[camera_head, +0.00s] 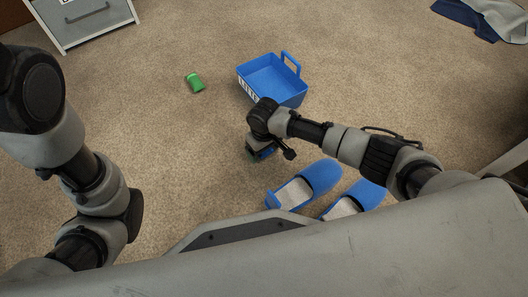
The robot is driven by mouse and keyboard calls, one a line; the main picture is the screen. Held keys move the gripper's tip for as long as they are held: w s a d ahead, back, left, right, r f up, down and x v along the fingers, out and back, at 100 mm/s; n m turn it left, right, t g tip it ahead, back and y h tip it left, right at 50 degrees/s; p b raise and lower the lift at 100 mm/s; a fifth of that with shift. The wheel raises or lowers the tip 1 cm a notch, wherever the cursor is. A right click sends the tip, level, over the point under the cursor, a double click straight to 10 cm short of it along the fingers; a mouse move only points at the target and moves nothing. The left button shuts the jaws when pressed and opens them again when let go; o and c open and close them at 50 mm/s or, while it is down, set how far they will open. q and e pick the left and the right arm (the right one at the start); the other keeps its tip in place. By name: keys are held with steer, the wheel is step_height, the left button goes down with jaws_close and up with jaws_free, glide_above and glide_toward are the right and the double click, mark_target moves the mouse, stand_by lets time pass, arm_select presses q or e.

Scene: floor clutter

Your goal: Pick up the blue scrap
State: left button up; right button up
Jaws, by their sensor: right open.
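My right gripper (264,154) is low over the carpet, between the blue basket and the slippers. It points down, and its jaws are open, though the fingertips are mostly hidden by the wrist. A small patch of blue shows right at the gripper; I cannot tell whether it is the blue scrap or part of the gripper. No other loose blue scrap shows clearly. My left arm folds down along the left side, and its gripper is not in view.
A blue basket (243,78) with a raised handle stands just beyond the right gripper. A green can-like object (195,82) lies left of it. Blue slippers (321,176) lie nearer me. A drawer unit (88,17) and cloths (496,14) are at the back. Carpet at left-centre is clear.

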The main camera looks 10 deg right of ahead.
steer(key=c, duration=1)
steer(key=shift+r, duration=0.15)
